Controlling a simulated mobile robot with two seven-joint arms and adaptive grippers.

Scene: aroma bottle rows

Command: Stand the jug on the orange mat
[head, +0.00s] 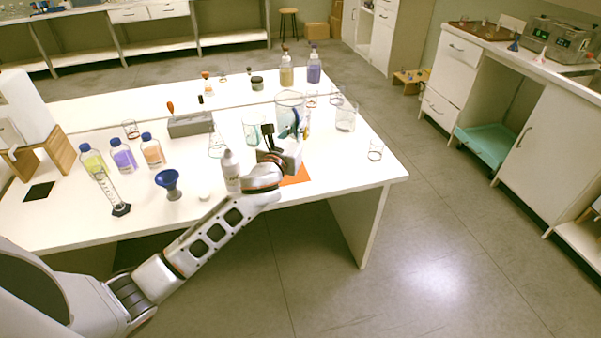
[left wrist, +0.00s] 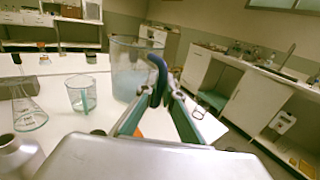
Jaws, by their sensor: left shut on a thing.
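The jug (head: 287,101) is a large clear beaker-like vessel with a blue handle, upright beyond my left gripper (head: 286,140). In the left wrist view the jug (left wrist: 128,70) has a bluish tint in its lower part. There my left gripper (left wrist: 160,94) is shut on its blue handle. The jug's base is hidden, so I cannot tell whether it touches the table. The orange mat (head: 298,176) lies near the table's front right edge, partly hidden under my wrist. A sliver of the orange mat (left wrist: 139,133) shows between the fingers. My right gripper is not in view.
Glass beakers stand close around the jug, including one on its right (head: 345,118) and one on its left (head: 251,132). A pale bottle (head: 230,170) stands left of my wrist. A conical flask (left wrist: 27,108) shows in the left wrist view. The table's front right corner is clear.

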